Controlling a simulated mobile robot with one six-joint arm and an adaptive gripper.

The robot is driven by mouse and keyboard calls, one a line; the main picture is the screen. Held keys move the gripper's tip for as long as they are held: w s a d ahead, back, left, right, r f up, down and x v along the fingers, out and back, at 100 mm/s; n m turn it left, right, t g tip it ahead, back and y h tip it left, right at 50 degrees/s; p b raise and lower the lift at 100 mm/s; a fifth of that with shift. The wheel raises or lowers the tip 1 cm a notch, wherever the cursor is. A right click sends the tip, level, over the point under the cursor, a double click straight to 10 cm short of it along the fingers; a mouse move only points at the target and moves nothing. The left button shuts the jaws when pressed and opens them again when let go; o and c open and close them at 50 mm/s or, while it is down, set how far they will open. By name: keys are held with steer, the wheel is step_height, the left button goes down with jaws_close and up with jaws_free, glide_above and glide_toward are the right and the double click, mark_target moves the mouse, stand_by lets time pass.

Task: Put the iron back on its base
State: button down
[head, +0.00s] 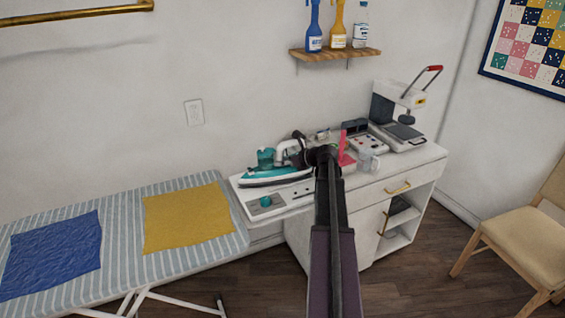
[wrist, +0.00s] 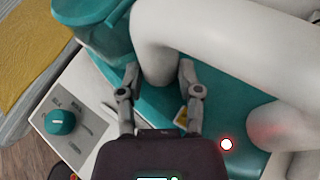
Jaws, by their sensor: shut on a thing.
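The teal and white iron (head: 268,174) is at the left end of the white cabinet in the head view, roughly level, with its tip to the left. It fills much of the wrist view as a teal body (wrist: 98,35) and a thick white handle (wrist: 205,28). My gripper (wrist: 157,80) is shut on the handle, one finger on either side; it also shows in the head view (head: 301,150). The white base (head: 290,197) with a teal knob (head: 266,202) lies under and in front of the iron. I cannot tell whether the iron touches it.
A mug (head: 367,161), a pink upright thing (head: 345,150) and a heat press (head: 400,115) stand to the right on the cabinet (head: 420,158). A striped ironing board (head: 120,225) with yellow cloth (head: 187,218) and blue cloth (head: 55,255) is left. A bottle shelf (head: 335,53) hangs above.

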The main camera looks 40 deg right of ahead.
steer(key=shift+f+b, duration=0.45)
steer(key=shift+b, duration=0.05)
stand_by(0.3)
steer(key=shift+c, duration=1)
jaws_free()
steer(key=shift+a, duration=0.1)
